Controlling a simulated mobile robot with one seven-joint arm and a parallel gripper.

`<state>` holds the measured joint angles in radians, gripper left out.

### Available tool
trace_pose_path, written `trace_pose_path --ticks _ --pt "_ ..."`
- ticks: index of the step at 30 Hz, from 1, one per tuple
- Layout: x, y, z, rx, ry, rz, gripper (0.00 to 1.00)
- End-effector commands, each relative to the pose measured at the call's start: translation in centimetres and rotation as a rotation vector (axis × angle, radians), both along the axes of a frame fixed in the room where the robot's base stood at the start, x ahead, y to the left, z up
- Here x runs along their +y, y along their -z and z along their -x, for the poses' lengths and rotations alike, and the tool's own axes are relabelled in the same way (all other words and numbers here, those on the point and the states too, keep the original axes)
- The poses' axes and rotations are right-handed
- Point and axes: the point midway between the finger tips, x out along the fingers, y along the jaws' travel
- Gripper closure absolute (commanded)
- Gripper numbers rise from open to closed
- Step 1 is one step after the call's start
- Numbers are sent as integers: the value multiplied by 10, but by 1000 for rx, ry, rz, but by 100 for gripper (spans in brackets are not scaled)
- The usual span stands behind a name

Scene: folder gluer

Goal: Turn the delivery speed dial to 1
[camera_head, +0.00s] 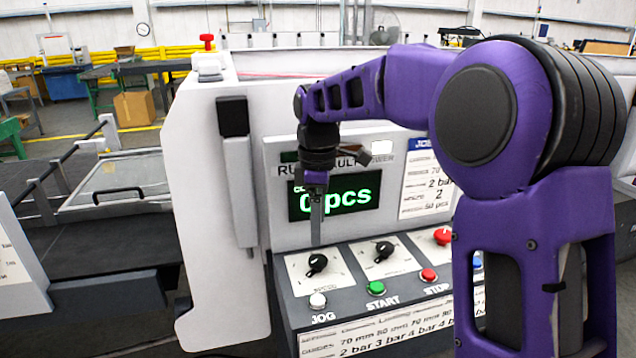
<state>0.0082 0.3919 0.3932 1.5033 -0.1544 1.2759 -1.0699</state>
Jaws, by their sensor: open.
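Two black dials sit on white plates on the sloped control panel. The left dial (317,263) has a label below it that partly reads "SPEED"; its numbers are too small to read. The second dial (383,251) is to its right, and its label is not legible. I cannot tell for certain which one is the delivery speed dial. My gripper (316,240) points down just above the left dial, with its fingers seen edge-on, so the gap between them is hidden. Nothing shows held in it. I cannot tell whether the fingertips touch the dial.
Below the dials are a white JOG button (317,300), a green START button (376,288) and a red STOP button (428,275). A red mushroom button (443,237) is further right. A display (335,201) reading "0 pcs" stands behind my gripper. My purple arm hides the panel's right side.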

Motion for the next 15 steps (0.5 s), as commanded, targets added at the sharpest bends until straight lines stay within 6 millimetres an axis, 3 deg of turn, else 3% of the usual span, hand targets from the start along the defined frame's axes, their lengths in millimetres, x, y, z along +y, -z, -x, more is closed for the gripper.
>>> trace_pose_path --ticks 6,15 --pt "1 -53 -1 -3 -1 -3 18" --pt "1 -90 0 0 -1 -1 18"
